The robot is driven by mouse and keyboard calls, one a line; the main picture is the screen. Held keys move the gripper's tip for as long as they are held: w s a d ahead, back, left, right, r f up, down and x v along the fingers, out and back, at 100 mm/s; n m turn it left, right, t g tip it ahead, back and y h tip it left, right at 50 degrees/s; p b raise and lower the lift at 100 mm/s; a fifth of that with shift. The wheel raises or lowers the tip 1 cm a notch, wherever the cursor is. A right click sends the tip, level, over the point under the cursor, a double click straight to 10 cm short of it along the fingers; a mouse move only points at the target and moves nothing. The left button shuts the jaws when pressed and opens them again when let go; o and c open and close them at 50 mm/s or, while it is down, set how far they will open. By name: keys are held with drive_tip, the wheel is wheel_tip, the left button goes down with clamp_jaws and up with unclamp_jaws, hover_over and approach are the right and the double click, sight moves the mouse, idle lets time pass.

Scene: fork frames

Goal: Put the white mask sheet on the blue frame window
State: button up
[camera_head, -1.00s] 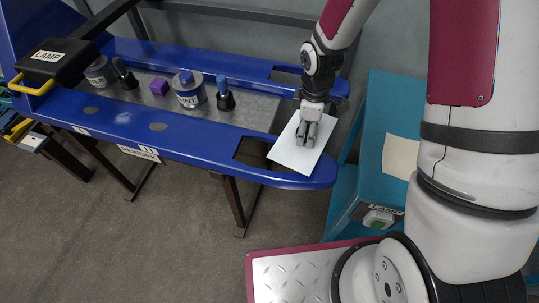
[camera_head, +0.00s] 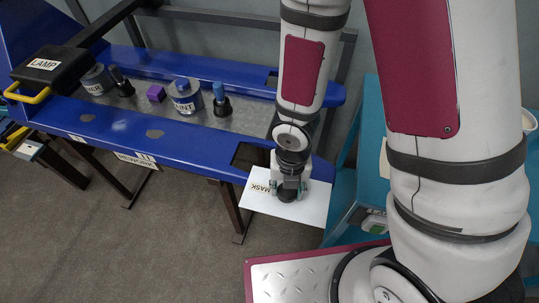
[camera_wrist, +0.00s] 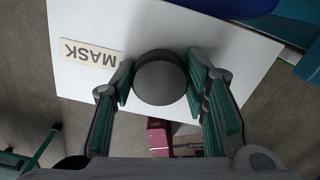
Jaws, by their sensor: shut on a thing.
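The white mask sheet (camera_head: 313,207) bears a MASK label and hangs level or nearly so at the right front end of the blue frame (camera_head: 190,136). It also fills much of the wrist view (camera_wrist: 98,22). My gripper (camera_head: 288,192) is shut on the sheet's dark round knob (camera_wrist: 160,82), with a finger on each side. The sheet is beyond the frame's front edge. A dark window opening (camera_head: 248,157) in the frame lies just behind and left of the sheet, partly hidden by my gripper. A second opening at the back right is mostly hidden by my arm.
A PAINT tin (camera_head: 185,97), dark bottles with blue tops (camera_head: 222,103), a purple block (camera_head: 156,93) and another tin (camera_head: 97,80) stand on the grey plate. A black LAMP head (camera_head: 55,65) overhangs the left end. A teal cabinet (camera_head: 372,150) stands right.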

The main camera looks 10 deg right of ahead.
drive_tip(key=shift+w+a+f+b, duration=0.1)
drive_tip(key=shift+w+b, duration=0.65)
drive_tip(key=shift+b, duration=0.1)
drive_tip(key=shift+w+a+f+b, duration=0.15)
drive_tip(key=shift+w+b, duration=0.65)
drive_tip(key=shift+b, duration=0.1)
drive_tip(key=shift+w+a+f+b, duration=0.1)
drive_tip(key=shift+w+b, duration=0.65)
drive_tip(key=shift+b, duration=0.1)
drive_tip(key=w+a+f, duration=0.2)
drive_tip(key=w+f, duration=0.2)
drive_tip(key=w, duration=0.5)
drive_tip(key=shift+w, duration=0.35)
drive_tip(key=shift+f, duration=0.2)
drive_tip(key=o, duration=1.2)
